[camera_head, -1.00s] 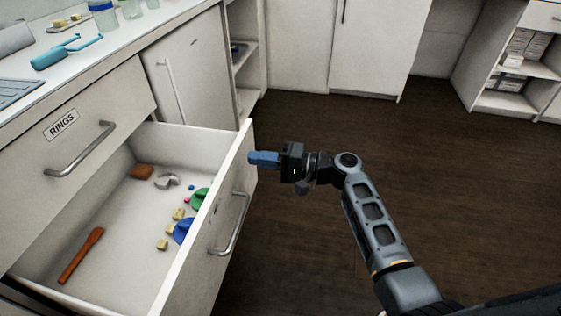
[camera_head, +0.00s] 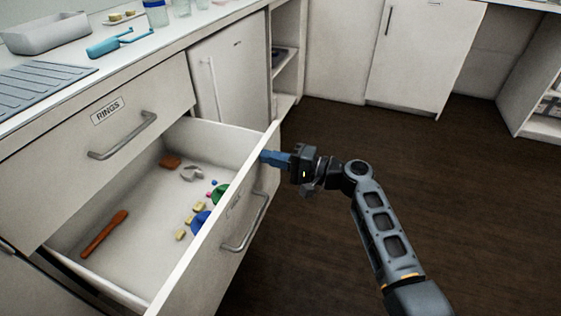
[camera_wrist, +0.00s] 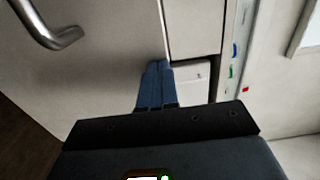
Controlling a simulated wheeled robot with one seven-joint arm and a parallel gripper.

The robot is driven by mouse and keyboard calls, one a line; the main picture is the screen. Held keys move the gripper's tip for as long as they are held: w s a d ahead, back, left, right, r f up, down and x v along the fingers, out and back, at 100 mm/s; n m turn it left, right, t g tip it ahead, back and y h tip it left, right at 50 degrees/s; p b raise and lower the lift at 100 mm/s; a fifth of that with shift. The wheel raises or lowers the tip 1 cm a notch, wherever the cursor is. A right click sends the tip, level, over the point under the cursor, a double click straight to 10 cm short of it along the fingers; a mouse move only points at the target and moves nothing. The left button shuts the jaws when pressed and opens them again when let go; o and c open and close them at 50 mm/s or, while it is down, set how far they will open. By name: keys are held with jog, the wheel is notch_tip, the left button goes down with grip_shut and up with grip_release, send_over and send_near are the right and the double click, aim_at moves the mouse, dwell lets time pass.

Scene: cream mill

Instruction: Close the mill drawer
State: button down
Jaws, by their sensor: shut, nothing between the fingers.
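The mill drawer (camera_head: 185,284) is pulled out below a shut drawer labelled RINGS. Its white front panel has a metal bar handle (camera_head: 247,222), and its far end is near my gripper. My gripper (camera_head: 268,157) has blue fingers, shut and empty, pointing left at the upper far part of the drawer front. In the wrist view the shut fingers (camera_wrist: 156,84) show in front of the white panel, with the handle (camera_wrist: 48,30) at upper left. I cannot tell whether the fingertips touch the panel.
Inside the drawer lie a brown stick (camera_head: 104,234), a brown block (camera_head: 171,161), a grey curved piece (camera_head: 192,173), a blue disc (camera_head: 201,222), a green disc (camera_head: 220,195) and several small yellow pieces. The RINGS drawer (camera_head: 60,160) is above. Dark floor (camera_head: 330,240) is open to the right.

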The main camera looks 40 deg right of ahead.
jog(key=b+x, duration=1.3)
jog(key=x, duration=1.5)
jog(key=shift+w+a+r+b, duration=0.15)
jog(key=shift+r+b, duration=0.05)
jog(key=shift+b, duration=0.15)
jog(key=shift+a, duration=0.15)
